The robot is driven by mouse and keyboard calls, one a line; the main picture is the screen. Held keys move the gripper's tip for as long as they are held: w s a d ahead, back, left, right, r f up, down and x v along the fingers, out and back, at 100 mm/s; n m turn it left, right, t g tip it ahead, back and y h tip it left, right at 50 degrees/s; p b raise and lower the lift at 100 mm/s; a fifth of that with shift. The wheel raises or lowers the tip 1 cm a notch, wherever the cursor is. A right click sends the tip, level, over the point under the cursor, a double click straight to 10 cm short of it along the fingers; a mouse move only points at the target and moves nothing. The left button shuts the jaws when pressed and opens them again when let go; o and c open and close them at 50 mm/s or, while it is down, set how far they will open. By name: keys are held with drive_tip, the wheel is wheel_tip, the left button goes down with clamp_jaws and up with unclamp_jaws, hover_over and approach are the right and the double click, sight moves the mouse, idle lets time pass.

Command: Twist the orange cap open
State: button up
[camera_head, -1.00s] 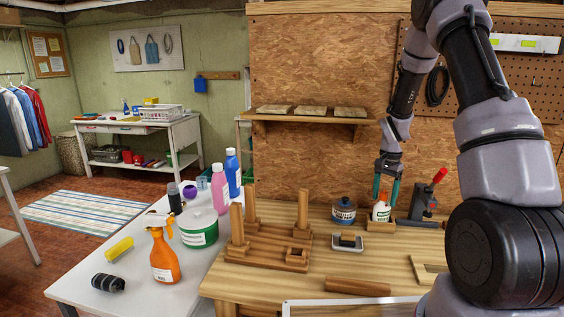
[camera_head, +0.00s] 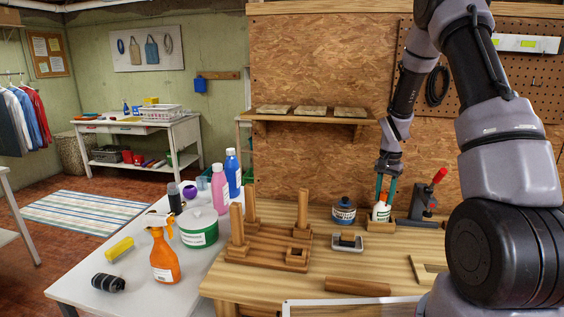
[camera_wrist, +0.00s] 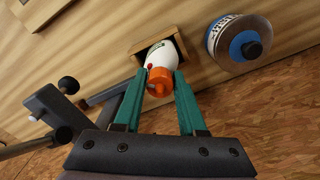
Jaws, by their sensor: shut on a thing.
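A white bottle (camera_head: 381,213) with a green label stands in a small wooden holder (camera_head: 379,226) on the workbench. My gripper (camera_head: 385,197) reaches down to its top from above. In the wrist view the orange cap (camera_wrist: 160,82) sits between the two teal fingers of my gripper (camera_wrist: 160,76), which are shut on it. The white bottle (camera_wrist: 158,56) shows beyond the cap, its base inside the wooden holder (camera_wrist: 180,46). The cap is still at the bottle's neck; whether it is loose I cannot tell.
A wooden peg rack (camera_head: 268,250) is further left, and the OSB wall (camera_head: 320,160) rises behind.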

drive_tip(key=shift+o, duration=0.3)
drive_tip(key=n, duration=0.3)
drive_tip(key=shift+s+f+n, duration=0.1)
drive_tip(key=shift+n, duration=0.3)
drive_tip(key=shift+o, duration=0.7)
drive_tip(key=n, duration=0.5)
drive_tip(key=n, duration=0.4)
drive_tip(key=shift+n, duration=0.7)
